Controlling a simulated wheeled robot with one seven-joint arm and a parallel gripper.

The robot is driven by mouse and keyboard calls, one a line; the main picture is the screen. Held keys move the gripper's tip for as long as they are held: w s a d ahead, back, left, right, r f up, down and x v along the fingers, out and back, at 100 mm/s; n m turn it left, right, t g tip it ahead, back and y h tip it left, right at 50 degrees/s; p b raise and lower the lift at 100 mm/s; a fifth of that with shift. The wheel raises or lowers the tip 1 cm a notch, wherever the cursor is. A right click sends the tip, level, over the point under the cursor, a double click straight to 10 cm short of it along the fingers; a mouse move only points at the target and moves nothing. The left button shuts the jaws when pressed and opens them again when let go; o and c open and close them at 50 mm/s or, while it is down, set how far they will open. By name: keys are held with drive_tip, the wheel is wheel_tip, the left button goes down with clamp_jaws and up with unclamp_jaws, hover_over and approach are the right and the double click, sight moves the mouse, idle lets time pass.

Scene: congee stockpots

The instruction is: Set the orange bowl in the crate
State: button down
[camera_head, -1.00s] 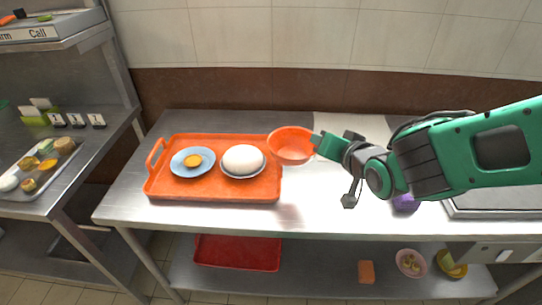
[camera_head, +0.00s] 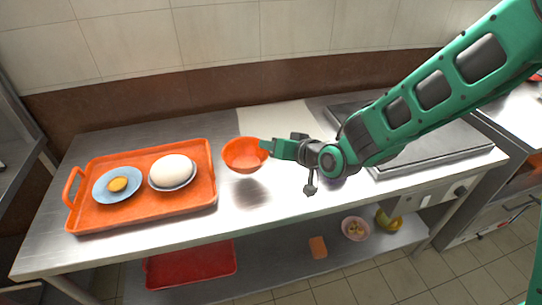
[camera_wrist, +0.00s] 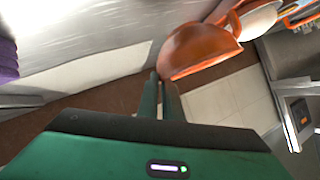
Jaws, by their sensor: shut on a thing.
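The orange bowl (camera_head: 245,157) is held above the steel table, just right of the orange tray, with its opening up. My gripper (camera_head: 266,147) is shut on the bowl's right rim. In the wrist view the bowl (camera_wrist: 200,52) is at the tips of my gripper's fingers (camera_wrist: 160,85). No thing is clearly a crate. A red shallow container (camera_head: 192,266) lies on the lower shelf, partly under the table top. I cannot tell whether it is the crate.
The orange tray (camera_head: 213,190) holds a blue plate (camera_head: 105,192) with yellow food and a bowl with a white mound (camera_head: 172,170). A steel griddle (camera_head: 440,148) stands right. A purple thing (camera_wrist: 8,58) shows in the wrist view. The lower shelf holds an orange block (camera_head: 318,247) and two bowls.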

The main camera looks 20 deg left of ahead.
drive_tip(key=shift+w+d+f, duration=0.1)
drive_tip(key=shift+w+f, duration=0.05)
drive_tip(key=shift+f, duration=0.95)
drive_tip(key=shift+w+d+f, duration=0.1)
drive_tip(key=shift+f, duration=1)
drive_tip(key=c, duration=1.9)
unclamp_jaws()
drive_tip(key=shift+c, duration=0.2)
drive_tip(key=shift+d+r, duration=0.1)
drive_tip(key=v, duration=1.2)
